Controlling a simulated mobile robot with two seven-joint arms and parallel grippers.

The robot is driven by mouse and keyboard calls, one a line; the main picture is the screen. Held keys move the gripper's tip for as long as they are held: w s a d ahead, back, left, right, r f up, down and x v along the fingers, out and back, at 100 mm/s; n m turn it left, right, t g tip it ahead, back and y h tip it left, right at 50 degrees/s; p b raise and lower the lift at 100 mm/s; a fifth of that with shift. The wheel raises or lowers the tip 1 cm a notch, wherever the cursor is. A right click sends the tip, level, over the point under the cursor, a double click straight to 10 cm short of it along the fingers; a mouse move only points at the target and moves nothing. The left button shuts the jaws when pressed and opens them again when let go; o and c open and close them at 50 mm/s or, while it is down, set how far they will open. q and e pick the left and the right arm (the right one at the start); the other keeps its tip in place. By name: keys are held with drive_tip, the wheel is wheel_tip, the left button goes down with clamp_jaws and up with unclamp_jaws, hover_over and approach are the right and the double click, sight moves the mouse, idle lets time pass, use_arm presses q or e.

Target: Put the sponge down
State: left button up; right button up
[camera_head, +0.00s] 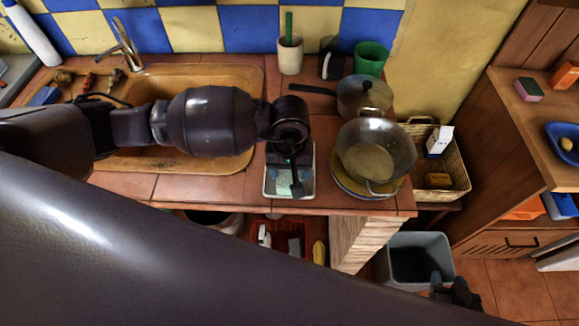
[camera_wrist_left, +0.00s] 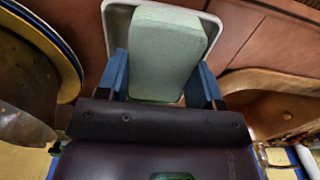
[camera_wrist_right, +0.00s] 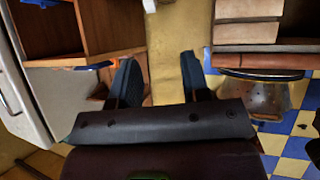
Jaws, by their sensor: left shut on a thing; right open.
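My left gripper (camera_head: 290,185) is over a small white tray (camera_head: 312,172) near the front edge of the tiled counter. In the left wrist view the gripper (camera_wrist_left: 163,80) is shut on a pale green sponge (camera_wrist_left: 165,48), with a blue finger at each side. The tray's rim (camera_wrist_left: 214,28) shows around the sponge's far end. I cannot tell whether the sponge touches the tray's bottom. In the head view the arm partly hides the sponge (camera_head: 283,180). My right gripper (camera_head: 455,288) is low at the right, beyond the counter; its fingers (camera_wrist_right: 160,78) are open and empty.
A brown sink (camera_head: 190,72) lies left. Cups stand along the wall. A grey bin (camera_head: 415,248) is below, near my right gripper.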

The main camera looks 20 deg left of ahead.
use_arm(q)
drive_tip(key=shift+f, duration=0.15)
use_arm(e)
drive_tip(key=shift+w+f, duration=0.1)
drive_tip(key=shift+w, duration=0.1)
use_arm(q)
drive_tip(key=shift+f+b, duration=0.25)
drive_tip(key=shift+b, duration=0.25)
use_arm(e)
drive_tip(key=shift+w+a+f, duration=0.1)
drive_tip(key=shift+w, duration=0.2)
use_arm(q)
drive_tip(key=shift+f, duration=0.2)
use_arm(e)
drive_tip(key=shift+f, duration=0.3)
drive_tip(key=shift+s, duration=0.15)
use_arm(q)
drive_tip(key=o, duration=0.8)
drive_tip(key=shift+o, duration=0.2)
use_arm(e)
drive_tip(key=shift+s+f, duration=0.25)
drive_tip(key=shift+s, duration=0.15)
use_arm(q)
drive_tip(key=shift+r, duration=0.15)
use_arm(e)
drive_tip(key=shift+r, duration=0.1)
